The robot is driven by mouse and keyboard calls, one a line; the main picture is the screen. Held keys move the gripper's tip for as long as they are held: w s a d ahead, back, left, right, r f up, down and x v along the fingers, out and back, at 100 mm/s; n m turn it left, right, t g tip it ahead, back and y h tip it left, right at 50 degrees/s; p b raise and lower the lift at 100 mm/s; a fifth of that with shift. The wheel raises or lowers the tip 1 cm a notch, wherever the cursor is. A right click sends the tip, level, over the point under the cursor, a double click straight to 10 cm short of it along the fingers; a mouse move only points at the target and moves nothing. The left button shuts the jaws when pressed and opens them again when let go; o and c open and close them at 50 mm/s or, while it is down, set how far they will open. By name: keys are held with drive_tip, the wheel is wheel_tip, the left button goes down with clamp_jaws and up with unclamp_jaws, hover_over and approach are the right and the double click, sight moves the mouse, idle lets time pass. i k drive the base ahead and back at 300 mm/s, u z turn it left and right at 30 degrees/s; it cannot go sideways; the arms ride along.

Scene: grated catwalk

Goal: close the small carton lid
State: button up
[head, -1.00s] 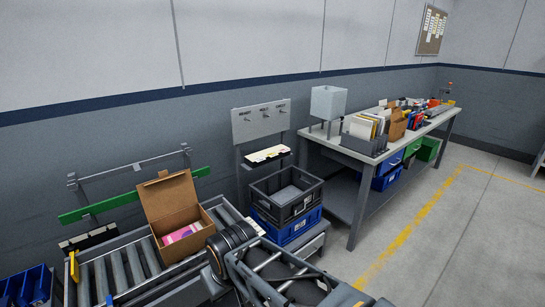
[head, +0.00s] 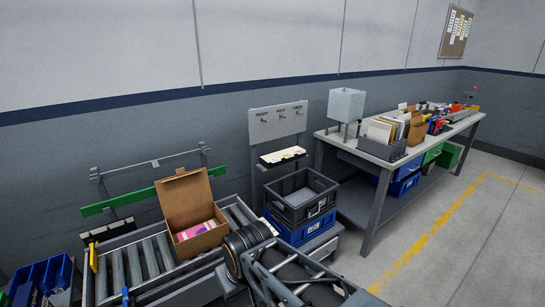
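The small brown carton (head: 200,241) sits on the roller conveyor at the lower middle-left. Its lid (head: 186,198) stands up and open at the back, leaning slightly toward the wall. A pink and white item (head: 194,231) lies inside the carton. Part of my arm shows at the bottom, right of the carton, with a dark round joint near the carton's right side. My gripper cannot be made out in this view.
The roller conveyor (head: 133,266) runs under the carton, with a green rail (head: 132,199) behind it. Black and blue crates (head: 301,198) are stacked to the right. Blue bins (head: 41,278) stand at the lower left. A long workbench (head: 365,153) stands along the wall. The floor at right is clear.

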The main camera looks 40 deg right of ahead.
sight(183, 192)
drive_tip(key=z, duration=0.3)
drive_tip(key=i, duration=1.15)
drive_tip(key=u, duration=0.7)
